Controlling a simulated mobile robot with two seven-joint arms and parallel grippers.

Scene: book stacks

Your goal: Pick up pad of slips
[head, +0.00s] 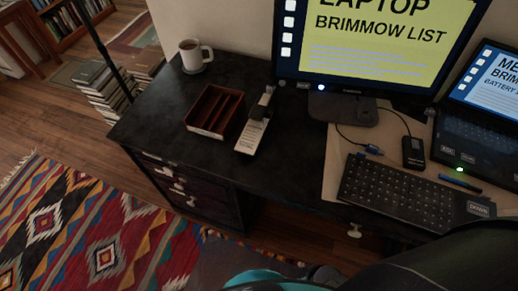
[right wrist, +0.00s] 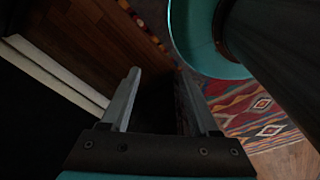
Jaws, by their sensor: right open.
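A narrow white pad of slips (head: 251,137) with faint print lies on the black desk in the head view, just right of the brown divided tray. A grey and dark upright object (head: 263,103) stands at its far end; I cannot tell whether they touch. My right gripper (right wrist: 160,75) is open and empty in the right wrist view, pointing at the dark floor area beside the desk, with no slips near it. My left gripper is in neither view.
The brown tray (head: 215,112) sits left of the pad. A white mug (head: 194,55) stands at the back left. A monitor (head: 380,40), keyboard (head: 395,193) and laptop (head: 480,140) fill the right. The desk's front left is clear.

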